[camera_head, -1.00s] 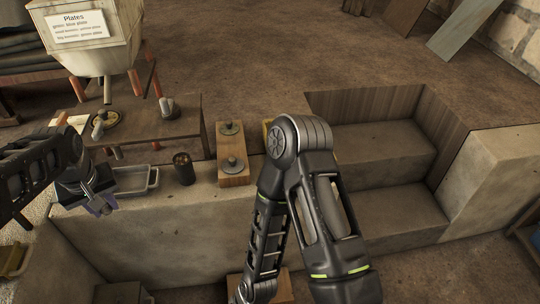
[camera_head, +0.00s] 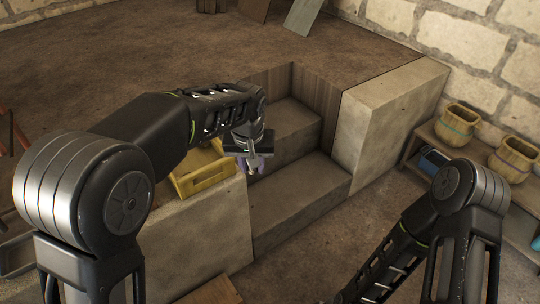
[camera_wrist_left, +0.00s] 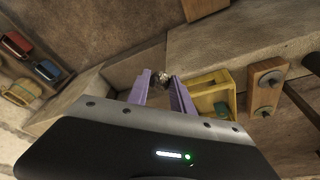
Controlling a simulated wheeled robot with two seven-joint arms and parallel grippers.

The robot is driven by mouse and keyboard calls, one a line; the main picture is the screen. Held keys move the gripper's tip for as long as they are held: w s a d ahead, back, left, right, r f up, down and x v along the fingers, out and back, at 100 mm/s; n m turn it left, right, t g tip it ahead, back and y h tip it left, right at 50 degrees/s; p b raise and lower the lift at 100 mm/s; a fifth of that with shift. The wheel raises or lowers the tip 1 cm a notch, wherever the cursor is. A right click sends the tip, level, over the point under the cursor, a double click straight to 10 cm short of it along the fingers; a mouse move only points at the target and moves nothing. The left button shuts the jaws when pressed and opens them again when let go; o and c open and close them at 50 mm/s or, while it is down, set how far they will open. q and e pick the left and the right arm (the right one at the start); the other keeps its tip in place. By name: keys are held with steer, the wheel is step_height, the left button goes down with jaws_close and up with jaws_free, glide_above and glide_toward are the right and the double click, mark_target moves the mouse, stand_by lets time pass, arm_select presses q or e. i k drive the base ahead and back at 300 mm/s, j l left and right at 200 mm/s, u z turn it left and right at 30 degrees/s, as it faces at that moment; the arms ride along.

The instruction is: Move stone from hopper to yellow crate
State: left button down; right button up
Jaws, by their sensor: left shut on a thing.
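My left gripper (camera_head: 253,164) is above the sunken steps, just right of the yellow crate (camera_head: 203,183). In the left wrist view its purple fingers (camera_wrist_left: 161,84) are shut on a small, rough grey-brown stone (camera_wrist_left: 161,79) at their tips. The yellow crate shows right of the fingers in that view (camera_wrist_left: 207,80), with something dark green inside. The crate sits on the stone ledge, and my left arm passes over part of it in the head view. The hopper is out of view. My right arm shows at lower right, but its gripper is outside the frame.
The sunken stone steps (camera_head: 300,200) lie below the left gripper. A wooden block with two metal knobs (camera_wrist_left: 263,88) stands beside the crate. A shelf at right holds yellow pots (camera_head: 458,123) and a blue item (camera_head: 433,160). Boards lean at the back.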

mark_target(206, 158)
steer(key=z, duration=0.45)
steer(key=i+j, duration=0.1)
steer(key=i, duration=0.3)
steer(key=i+j, duration=0.15)
steer(key=i, duration=0.3)
